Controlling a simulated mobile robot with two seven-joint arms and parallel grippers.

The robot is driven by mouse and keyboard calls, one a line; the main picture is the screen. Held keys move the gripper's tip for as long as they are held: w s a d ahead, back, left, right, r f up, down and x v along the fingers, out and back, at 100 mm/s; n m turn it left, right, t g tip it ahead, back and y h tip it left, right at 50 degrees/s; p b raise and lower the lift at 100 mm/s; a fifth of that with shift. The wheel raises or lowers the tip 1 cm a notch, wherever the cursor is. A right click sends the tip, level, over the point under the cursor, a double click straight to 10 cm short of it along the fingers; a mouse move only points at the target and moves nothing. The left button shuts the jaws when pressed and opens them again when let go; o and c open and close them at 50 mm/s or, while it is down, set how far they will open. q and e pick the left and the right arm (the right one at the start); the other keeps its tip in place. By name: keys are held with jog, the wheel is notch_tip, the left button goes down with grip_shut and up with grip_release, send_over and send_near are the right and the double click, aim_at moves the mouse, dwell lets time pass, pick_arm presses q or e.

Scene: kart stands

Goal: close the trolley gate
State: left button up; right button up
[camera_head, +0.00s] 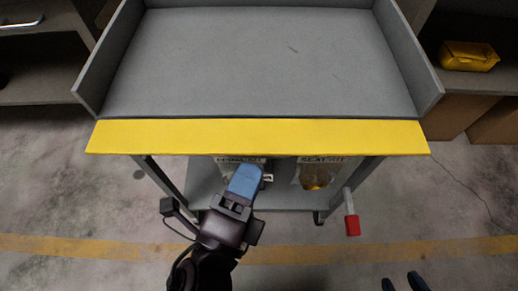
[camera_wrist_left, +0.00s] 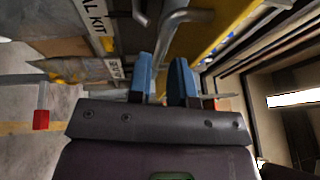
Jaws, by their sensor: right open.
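The trolley (camera_head: 260,60) has a grey top tray with raised side walls. Its yellow gate (camera_head: 258,136) spans the near edge as a wide band that sticks out past the walls; it looks folded down. The gate also shows in the left wrist view (camera_wrist_left: 212,28). My left gripper (camera_head: 247,177) is just below the gate's near edge. In the left wrist view its blue fingers (camera_wrist_left: 164,75) are apart, with a bent metal handle (camera_wrist_left: 177,28) at and between them; whether they grip it is unclear. My right gripper (camera_head: 404,281) shows only its open fingertips, low at the right.
A lower shelf (camera_head: 290,200) holds labelled kits, including a seat kit (camera_head: 315,174). A red-ended bar (camera_head: 351,222) sticks out at the trolley's right front. Shelving with a yellow box (camera_head: 468,56) stands at the right. The floor in front is clear.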

aim_at(259, 155)
pick_arm(q)
jog(key=shift+x, duration=2.25)
grip_shut()
